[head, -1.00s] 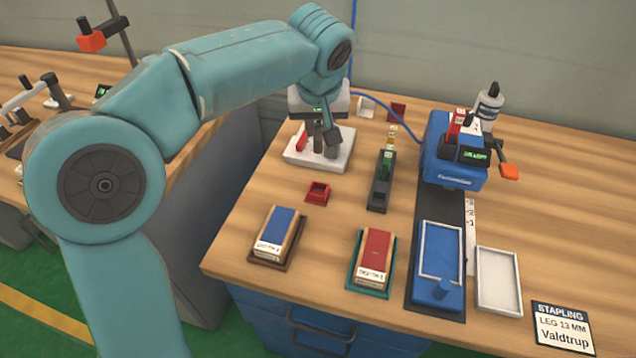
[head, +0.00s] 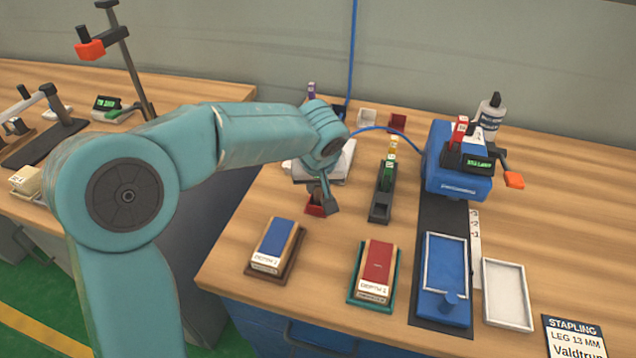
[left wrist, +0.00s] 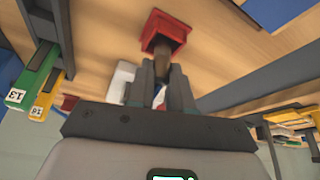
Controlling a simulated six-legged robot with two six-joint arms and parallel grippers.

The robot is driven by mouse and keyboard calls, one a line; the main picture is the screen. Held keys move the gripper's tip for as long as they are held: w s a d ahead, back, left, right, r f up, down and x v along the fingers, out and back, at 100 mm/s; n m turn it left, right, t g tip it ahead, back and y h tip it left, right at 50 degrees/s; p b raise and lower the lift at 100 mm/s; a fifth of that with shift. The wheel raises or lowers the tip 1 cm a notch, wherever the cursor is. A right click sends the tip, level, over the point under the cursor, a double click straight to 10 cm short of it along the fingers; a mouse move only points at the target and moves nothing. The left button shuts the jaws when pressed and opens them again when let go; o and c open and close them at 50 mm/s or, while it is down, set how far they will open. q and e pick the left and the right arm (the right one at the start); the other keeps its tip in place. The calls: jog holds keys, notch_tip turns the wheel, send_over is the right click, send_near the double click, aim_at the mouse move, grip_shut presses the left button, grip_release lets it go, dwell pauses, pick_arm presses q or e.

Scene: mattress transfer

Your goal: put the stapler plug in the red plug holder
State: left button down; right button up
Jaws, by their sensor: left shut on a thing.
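The red plug holder (head: 315,211), a small square red cup, sits on the bench behind the blue-topped block, partly covered by my left gripper (head: 325,198). The left wrist view shows the red holder (left wrist: 180,29) just beyond the fingertips. My left gripper (left wrist: 162,72) is shut on a dark, brownish piece (left wrist: 163,49), seemingly the stapler plug. The piece's far end overlaps the holder's opening; I cannot tell how deep it sits. The fingers hide most of it. My right gripper is not in view.
The blue stapler (head: 455,170) stands to the right with a red labelled piece on top. A dark rack (head: 380,210) with green and yellow tags stands close right of the holder. Blue-topped (head: 275,240) and red-topped (head: 378,262) blocks lie in front. A pale base (head: 345,160) is behind.

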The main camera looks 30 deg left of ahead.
pick_arm(q)
jog(key=shift+f, duration=0.2)
jog(key=c, duration=1)
grip_release()
jog(key=shift+w, duration=0.1)
jog(key=shift+c, duration=0.2)
jog(key=shift+r, duration=0.1)
jog(key=shift+r, duration=0.25)
jog(key=p+v, duration=0.1)
jog(key=v, duration=1)
jog(key=shift+s+r+p, duration=0.2)
jog(key=shift+r+p, duration=0.15)
